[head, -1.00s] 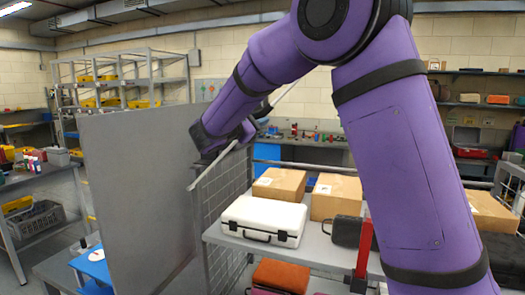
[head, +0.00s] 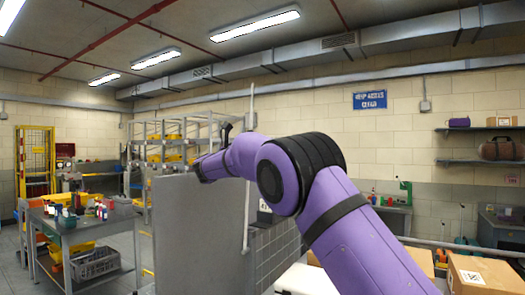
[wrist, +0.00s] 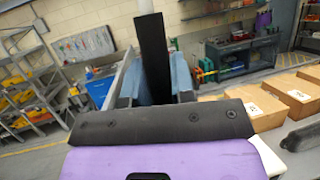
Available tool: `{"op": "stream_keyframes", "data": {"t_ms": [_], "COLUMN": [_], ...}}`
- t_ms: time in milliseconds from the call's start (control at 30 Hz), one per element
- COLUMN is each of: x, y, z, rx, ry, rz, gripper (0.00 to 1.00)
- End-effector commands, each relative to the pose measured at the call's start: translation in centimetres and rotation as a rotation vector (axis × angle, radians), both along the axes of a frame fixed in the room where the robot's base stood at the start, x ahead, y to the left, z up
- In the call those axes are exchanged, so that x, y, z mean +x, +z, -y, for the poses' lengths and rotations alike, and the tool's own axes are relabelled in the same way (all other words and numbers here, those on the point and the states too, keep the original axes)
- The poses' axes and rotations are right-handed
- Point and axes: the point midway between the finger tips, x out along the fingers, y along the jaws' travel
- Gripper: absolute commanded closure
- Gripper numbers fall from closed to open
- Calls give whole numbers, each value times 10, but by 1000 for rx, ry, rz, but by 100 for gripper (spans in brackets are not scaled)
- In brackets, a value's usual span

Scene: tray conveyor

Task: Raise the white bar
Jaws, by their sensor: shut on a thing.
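The white bar (head: 246,212) stands nearly upright in the head view, beside the right edge of a grey panel. My arm crosses in front of its middle, and its thin top shows above the arm. In the wrist view my gripper (wrist: 154,88) points away from the camera, with its two blue-grey fingers on either side of a dark upright strip. My gripper is shut on the bar; the grip itself is mostly hidden behind my arm in the head view.
A workbench (head: 80,232) is at the left. Cardboard boxes (wrist: 255,106) line the right of the wrist view. Space above the bar looks open below the ceiling duct.

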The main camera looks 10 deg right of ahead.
Motion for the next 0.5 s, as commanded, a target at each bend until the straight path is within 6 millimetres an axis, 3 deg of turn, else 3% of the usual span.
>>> {"op": "stream_keyframes", "data": {"t_ms": [200,500], "x": [12,14], "y": [-3,-4], "z": [-12,-14], "rx": [-28,-33], "ry": [3,2], "rz": [-34,-42], "gripper": [100,100]}}
